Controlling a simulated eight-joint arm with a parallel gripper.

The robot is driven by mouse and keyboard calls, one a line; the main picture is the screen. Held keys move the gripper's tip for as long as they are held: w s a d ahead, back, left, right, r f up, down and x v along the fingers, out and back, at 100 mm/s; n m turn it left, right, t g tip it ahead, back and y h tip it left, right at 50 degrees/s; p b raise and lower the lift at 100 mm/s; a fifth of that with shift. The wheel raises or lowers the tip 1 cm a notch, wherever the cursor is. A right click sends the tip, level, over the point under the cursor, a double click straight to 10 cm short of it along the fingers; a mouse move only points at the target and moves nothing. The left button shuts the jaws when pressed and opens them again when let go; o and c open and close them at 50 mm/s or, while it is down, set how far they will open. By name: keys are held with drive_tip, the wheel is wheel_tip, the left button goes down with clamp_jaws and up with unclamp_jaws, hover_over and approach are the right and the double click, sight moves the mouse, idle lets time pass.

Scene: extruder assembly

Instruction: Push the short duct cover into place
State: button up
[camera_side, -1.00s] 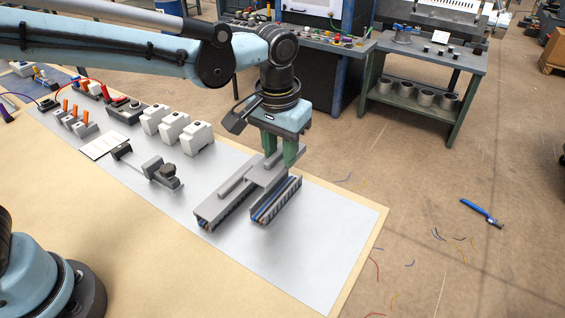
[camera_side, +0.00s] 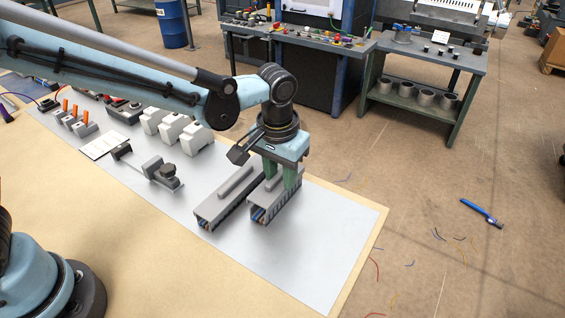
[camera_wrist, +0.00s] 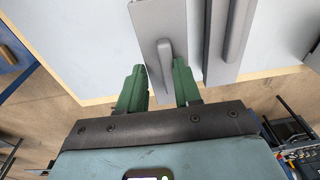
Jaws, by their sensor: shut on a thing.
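The short duct cover (camera_side: 257,203), a grey plate with a raised grip bar, lies over the right-hand wiring duct (camera_side: 282,207) in the side view. Coloured wires show at the duct's near end. My gripper (camera_side: 281,177) points down with its green fingers on either side of the cover, shut on it. In the wrist view the cover (camera_wrist: 147,28) runs up from between the fingers of my gripper (camera_wrist: 158,88). The cover looks lined up with the duct. I cannot tell whether it is fully seated.
A second duct with a grey cover (camera_side: 212,208) lies parallel on the left, a narrow gap away. A grey bracket-like part (camera_side: 160,171), white blocks (camera_side: 172,128) and a white card (camera_side: 104,144) lie farther left on the metal plate (camera_side: 317,232). The plate's near right area is clear.

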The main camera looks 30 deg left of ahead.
drive_tip(key=shift+f, duration=1.05)
idle(0.6)
drive_tip(key=o, duration=1.1)
wheel_tip(320, 180, up, 12)
drive_tip(key=s, duration=0.1)
drive_tip(key=s+a+t, duration=0.2)
drive_tip(key=s+a, duration=0.1)
drive_tip(key=a, duration=0.2)
drive_tip(key=s+a+f+t, duration=0.1)
drive_tip(key=s+a+t, duration=0.1)
drive_tip(key=s+a, duration=0.2)
drive_tip(key=s+a+f+t, duration=0.1)
drive_tip(key=s+a+t, duration=0.1)
drive_tip(key=a, duration=0.6)
drive_tip(key=shift+s+f, duration=0.1)
drive_tip(key=shift+s, duration=0.8)
